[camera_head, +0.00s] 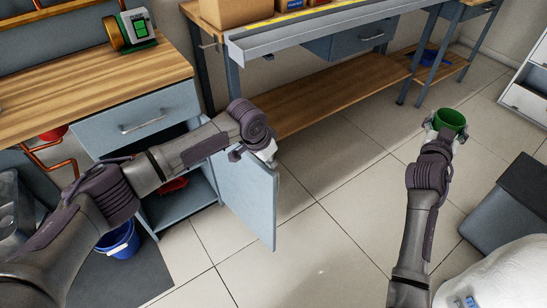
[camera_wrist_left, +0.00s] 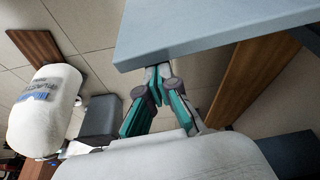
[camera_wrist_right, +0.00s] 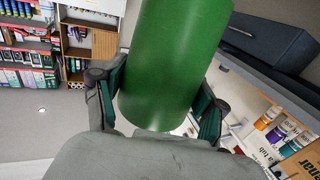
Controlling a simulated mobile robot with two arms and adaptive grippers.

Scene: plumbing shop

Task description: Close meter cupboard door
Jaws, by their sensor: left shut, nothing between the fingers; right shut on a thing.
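The blue-grey cupboard door (camera_head: 247,195) stands open, swung out from the cabinet under the wooden worktop. The open cupboard's interior (camera_head: 180,205) shows to its left, partly behind my left arm. My left gripper (camera_head: 266,154) is shut and empty at the door's upper outer corner. In the left wrist view the fingertips (camera_wrist_left: 163,72) meet the edge of a blue-grey panel (camera_wrist_left: 215,25); I cannot tell whether they press on it. My right gripper (camera_head: 446,124) is shut on a green cylinder (camera_head: 451,118), held out to the right, far from the door. The cylinder fills much of the right wrist view (camera_wrist_right: 172,65).
A blue bucket (camera_head: 118,241) stands left of the cupboard. A drawer (camera_head: 140,122) sits above the opening. A workbench (camera_head: 330,25) with a low wooden shelf (camera_head: 320,98) is behind. A dark box (camera_head: 510,205) and white sack (camera_head: 500,275) lie at right. The middle floor is clear.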

